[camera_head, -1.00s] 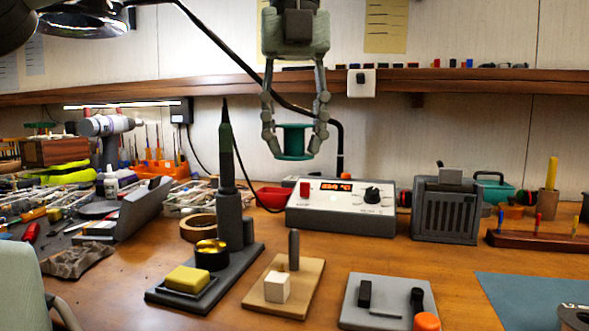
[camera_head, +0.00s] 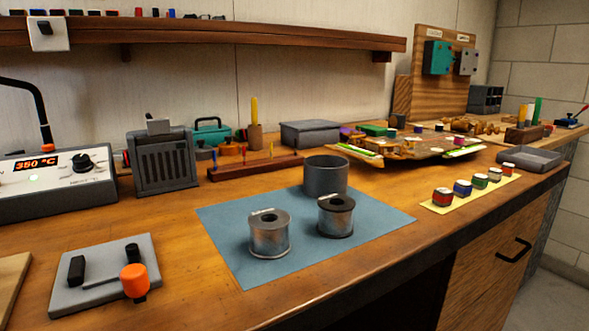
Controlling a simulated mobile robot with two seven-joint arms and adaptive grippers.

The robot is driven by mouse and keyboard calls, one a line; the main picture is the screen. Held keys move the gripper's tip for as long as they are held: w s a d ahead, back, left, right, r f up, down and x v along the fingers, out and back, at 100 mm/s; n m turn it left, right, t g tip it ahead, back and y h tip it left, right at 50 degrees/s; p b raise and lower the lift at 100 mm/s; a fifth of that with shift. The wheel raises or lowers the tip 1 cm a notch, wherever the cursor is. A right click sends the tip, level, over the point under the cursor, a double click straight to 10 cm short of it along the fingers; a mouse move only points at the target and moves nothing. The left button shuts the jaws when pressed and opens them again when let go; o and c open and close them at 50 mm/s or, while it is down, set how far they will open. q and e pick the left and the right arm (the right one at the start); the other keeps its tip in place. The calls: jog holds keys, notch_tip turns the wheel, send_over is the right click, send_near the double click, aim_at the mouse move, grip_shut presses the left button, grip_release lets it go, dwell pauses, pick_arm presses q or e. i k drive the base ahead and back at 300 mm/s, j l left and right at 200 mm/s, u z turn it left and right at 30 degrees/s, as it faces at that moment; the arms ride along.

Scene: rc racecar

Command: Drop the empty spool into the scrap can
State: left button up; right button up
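A dark grey, open-topped can (camera_head: 326,178) stands upright at the back of the blue mat; it looks like the scrap can. Its inside is mostly hidden by its near wall. Two silvery spools stand in front of it on the mat: one at left (camera_head: 269,238) and one with a dark top rim (camera_head: 336,217). The green empty spool is not in view now. Neither of my grippers is in view, so what they hold does not show.
The blue mat (camera_head: 225,228) has bare room around the spools. A tool plate with an orange knob (camera_head: 133,280), a soldering station (camera_head: 50,185) and a grey slotted box (camera_head: 163,160) stand left. Small jars on a yellow strip (camera_head: 505,190) lie right, near the table edge.

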aim_at(324, 193)
jog(key=i+l+z, duration=0.35)
jog(key=l, duration=0.2)
jog(key=i+l+z, duration=0.25)
jog(key=l+z, duration=0.15)
jog(key=l, duration=0.1)
